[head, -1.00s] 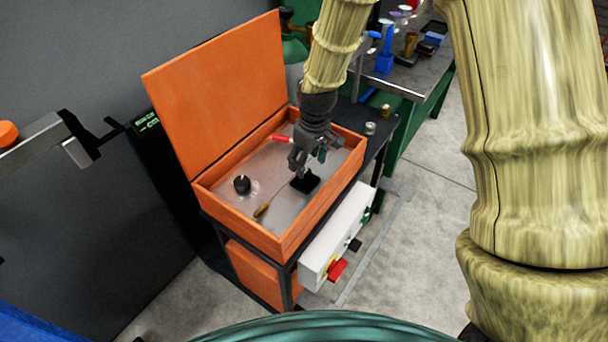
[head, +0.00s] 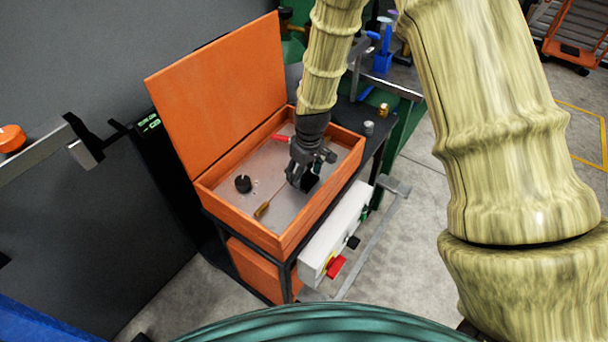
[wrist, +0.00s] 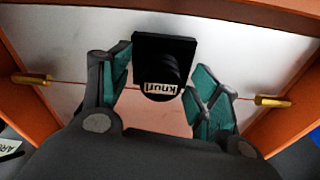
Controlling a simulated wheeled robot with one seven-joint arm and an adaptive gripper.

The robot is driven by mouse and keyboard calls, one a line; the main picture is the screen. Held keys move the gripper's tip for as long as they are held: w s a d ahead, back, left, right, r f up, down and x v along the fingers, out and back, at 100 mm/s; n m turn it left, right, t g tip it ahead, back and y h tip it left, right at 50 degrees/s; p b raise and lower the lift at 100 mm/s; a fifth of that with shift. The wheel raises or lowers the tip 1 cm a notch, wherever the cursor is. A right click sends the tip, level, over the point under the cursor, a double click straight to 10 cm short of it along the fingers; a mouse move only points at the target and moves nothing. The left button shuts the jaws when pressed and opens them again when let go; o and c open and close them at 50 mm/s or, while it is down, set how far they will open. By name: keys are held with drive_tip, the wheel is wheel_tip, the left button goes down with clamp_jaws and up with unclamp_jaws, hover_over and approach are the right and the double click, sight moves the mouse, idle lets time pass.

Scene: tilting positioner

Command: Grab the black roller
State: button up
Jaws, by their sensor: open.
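A black block with a rounded black part and a white "knurl" label, which looks like the black roller (wrist: 165,62), shows in the wrist view between the fingers of my gripper (wrist: 163,78). The fingers are open, with teal pads on either side of it. I cannot tell whether they touch it. In the head view my gripper (head: 303,175) is low inside the orange box (head: 283,240), and the roller (head: 311,183) shows as a dark patch beside the fingers, partly hidden by them.
The box's orange lid (head: 222,95) stands raised at the back left. On the metal floor are a black knob (head: 243,184), a brass piece (head: 262,210) and a red-handled item (head: 282,137). A white control box (head: 335,235) is mounted on the front. The box walls are close around.

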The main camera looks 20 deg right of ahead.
clamp_jaws()
drive_tip(key=shift+r, duration=0.2)
